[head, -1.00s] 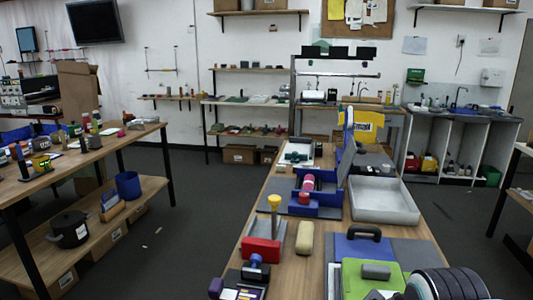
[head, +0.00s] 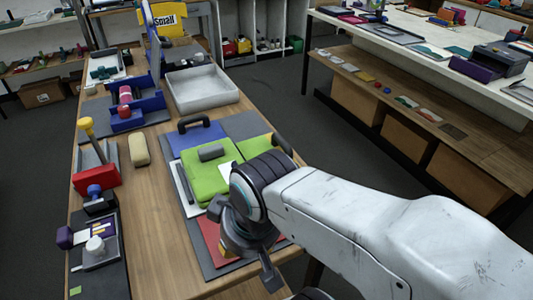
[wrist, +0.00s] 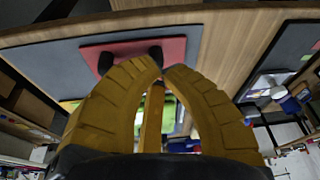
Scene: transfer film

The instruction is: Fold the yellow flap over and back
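The flap board (head: 215,268) lies on the bench with a blue panel (head: 182,143), a green panel (head: 205,180) with a grey handle, and a red panel (head: 212,232). I cannot make out a yellow flap clearly in the head view; my arm covers the board's right part. The red panel (wrist: 178,46) lies beyond the tips. In the head view my gripper is over the board's near part.
A black handle (head: 200,124) stands on the blue panel's far side. A grey tray (head: 202,90) sits farther back. A yellow-topped post on a red block (head: 97,178) and a tan block (head: 138,150) stand left. Bare wood (head: 152,215) lies left of the board.

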